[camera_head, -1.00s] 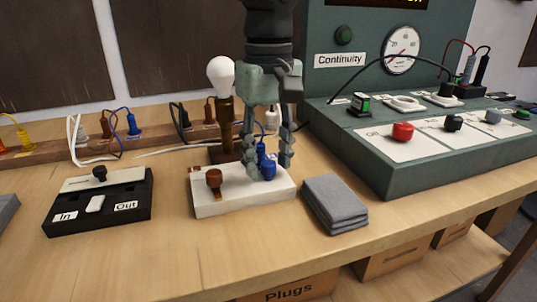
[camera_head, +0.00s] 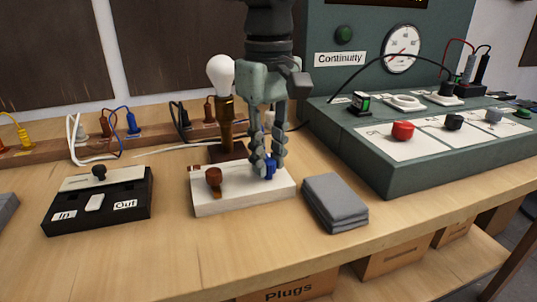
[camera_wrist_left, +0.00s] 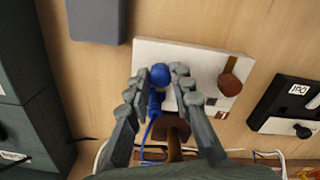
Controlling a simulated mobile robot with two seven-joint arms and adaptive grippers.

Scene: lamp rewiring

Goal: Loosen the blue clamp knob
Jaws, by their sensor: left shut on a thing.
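The blue clamp knob (camera_head: 270,167) stands on the right part of a white block (camera_head: 232,201), and it also shows in the left wrist view (camera_wrist_left: 160,74). My left gripper (camera_head: 267,172) points straight down and is shut on the knob, with its fingers on either side of it. The fingers partly hide the knob in the head view. A blue piece and a blue wire (camera_wrist_left: 151,128) lie beside the knob in the wrist view. A brown knob (camera_head: 214,179) stands on the left of the same block. My right gripper is not in view.
A lamp with a white bulb (camera_head: 220,74) stands right behind the block. A black In/Out box (camera_head: 97,203) is to the left, a folded grey cloth (camera_head: 334,202) to the right, and a green continuity tester (camera_head: 400,170) beyond it. Bare table lies in front.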

